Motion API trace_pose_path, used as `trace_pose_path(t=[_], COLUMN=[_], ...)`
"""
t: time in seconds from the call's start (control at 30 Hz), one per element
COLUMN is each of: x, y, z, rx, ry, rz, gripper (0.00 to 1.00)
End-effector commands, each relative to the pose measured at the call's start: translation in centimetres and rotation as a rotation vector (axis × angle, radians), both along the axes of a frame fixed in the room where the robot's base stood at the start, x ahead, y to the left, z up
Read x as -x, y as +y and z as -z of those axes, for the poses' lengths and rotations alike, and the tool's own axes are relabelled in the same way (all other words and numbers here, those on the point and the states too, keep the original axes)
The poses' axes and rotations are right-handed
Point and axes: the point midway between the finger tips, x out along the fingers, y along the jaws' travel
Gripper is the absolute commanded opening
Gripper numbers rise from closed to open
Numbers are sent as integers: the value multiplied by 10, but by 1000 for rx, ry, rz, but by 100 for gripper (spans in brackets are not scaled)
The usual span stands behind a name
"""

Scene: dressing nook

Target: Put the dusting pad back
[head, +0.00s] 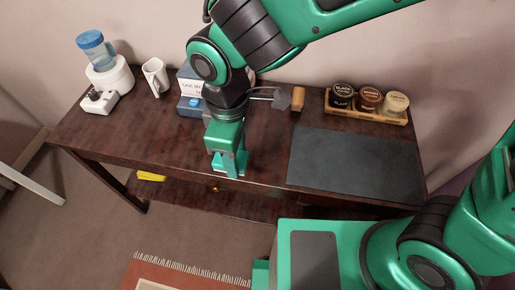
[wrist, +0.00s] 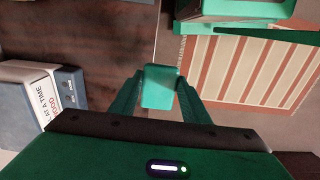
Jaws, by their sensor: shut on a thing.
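My gripper (wrist: 160,92) points down and is shut on a small pale-teal block with rounded corners, which I take to be the dusting pad (wrist: 160,86). The pad sits between the two green fingers in the wrist view. In the head view my gripper (head: 230,170) is at the front edge of the dark wooden table (head: 150,125), left of the grey mat (head: 355,160). The fingers largely hide the pad there. I cannot tell whether the pad touches the table.
Blue-and-white boxes (head: 190,104) stand behind my gripper. A yellow item (head: 150,176) lies below the tabletop.

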Motion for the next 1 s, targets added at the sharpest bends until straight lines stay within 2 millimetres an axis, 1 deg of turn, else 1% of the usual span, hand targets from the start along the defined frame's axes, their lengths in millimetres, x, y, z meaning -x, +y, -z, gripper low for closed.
trace_pose_path(t=[0.23,0.37,0.47,0.8,0.9,1.0], x=[4,-3,-18,-75,-87,-93], y=[6,3,-6,-38,-45,-48], z=[0,7,17,56,64,69], rx=[0,2,3,3,1,1], ry=[1,2,2,2,2,1], rz=[-14,-15,-14,-15,-15,-17], gripper=[18,18,18,18,18,18])
